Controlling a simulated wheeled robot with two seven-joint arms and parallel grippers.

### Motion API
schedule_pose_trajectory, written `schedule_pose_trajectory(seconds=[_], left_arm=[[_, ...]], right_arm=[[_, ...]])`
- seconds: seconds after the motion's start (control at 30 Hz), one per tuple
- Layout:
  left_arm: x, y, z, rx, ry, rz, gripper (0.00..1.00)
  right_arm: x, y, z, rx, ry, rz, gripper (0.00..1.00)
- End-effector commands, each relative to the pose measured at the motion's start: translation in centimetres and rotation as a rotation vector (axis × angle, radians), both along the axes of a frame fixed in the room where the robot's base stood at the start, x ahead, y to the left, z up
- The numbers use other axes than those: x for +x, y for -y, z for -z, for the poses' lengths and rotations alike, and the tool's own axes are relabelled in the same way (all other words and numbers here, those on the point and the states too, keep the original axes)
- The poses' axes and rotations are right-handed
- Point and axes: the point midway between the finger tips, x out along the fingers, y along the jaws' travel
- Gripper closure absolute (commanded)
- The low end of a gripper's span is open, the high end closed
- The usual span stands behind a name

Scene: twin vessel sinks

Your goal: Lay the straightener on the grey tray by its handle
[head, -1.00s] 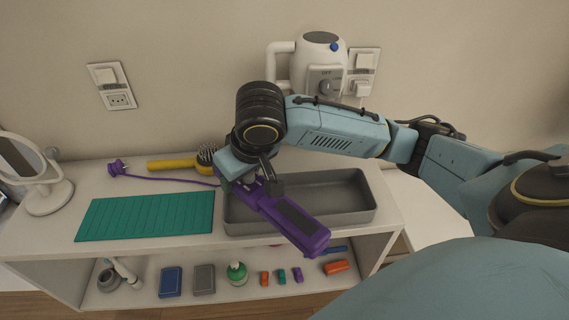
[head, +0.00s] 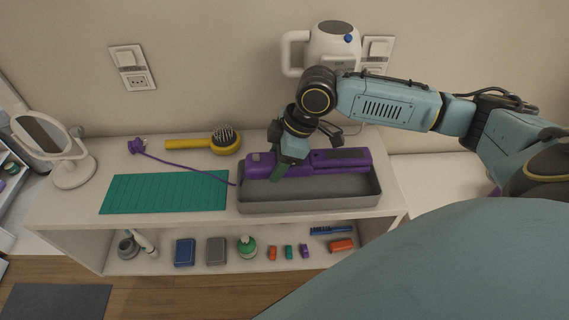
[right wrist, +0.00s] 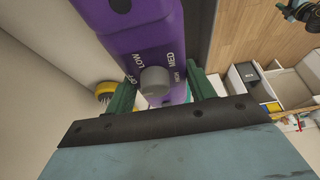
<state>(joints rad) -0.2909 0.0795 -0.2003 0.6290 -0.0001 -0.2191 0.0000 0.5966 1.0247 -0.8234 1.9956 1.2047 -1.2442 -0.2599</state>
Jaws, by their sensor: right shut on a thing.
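The purple straightener (head: 341,160) is held level, lengthwise along the back part of the grey tray (head: 330,202). I cannot tell whether it touches the tray. My right gripper (head: 283,167) is shut on it left of its middle, pointing down. In the right wrist view, the green fingers of the right gripper (right wrist: 161,92) sit on both sides of the straightener's purple body (right wrist: 140,45), at the grey dial marked OFF, LOW, MED, HIGH. The purple cord (head: 190,170) runs left from the straightener to its plug (head: 137,146) on the counter. My left gripper is not in view.
A green mat (head: 165,192) lies left of the tray. Behind it is a yellow brush (head: 190,144); a round mirror (head: 45,140) stands far left. A white dryer (head: 333,42) hangs on the wall behind my arm. Several small items fill the lower shelf.

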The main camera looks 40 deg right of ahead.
Motion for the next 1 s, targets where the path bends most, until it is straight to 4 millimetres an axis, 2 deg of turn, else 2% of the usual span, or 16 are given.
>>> schedule_pose_trajectory(seconds=[0.23,0.43,0.8,0.83,0.9,1.0], left_arm=[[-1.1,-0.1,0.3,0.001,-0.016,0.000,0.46],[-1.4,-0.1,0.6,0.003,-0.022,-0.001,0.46],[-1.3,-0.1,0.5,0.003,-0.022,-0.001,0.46],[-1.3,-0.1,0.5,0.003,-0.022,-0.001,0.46],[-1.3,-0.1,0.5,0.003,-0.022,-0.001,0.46],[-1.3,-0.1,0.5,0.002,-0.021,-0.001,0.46]], right_arm=[[0.0,0.0,2.7,-0.001,0.000,0.002,0.81],[0.0,0.0,5.9,-0.001,0.001,0.002,0.81],[0.0,0.0,6.4,-0.001,0.002,0.002,0.81],[0.0,0.0,6.5,-0.002,0.001,0.002,0.44],[0.0,0.0,6.5,-0.002,0.001,0.002,0.37],[0.0,0.0,6.4,-0.002,0.001,0.002,0.37]])
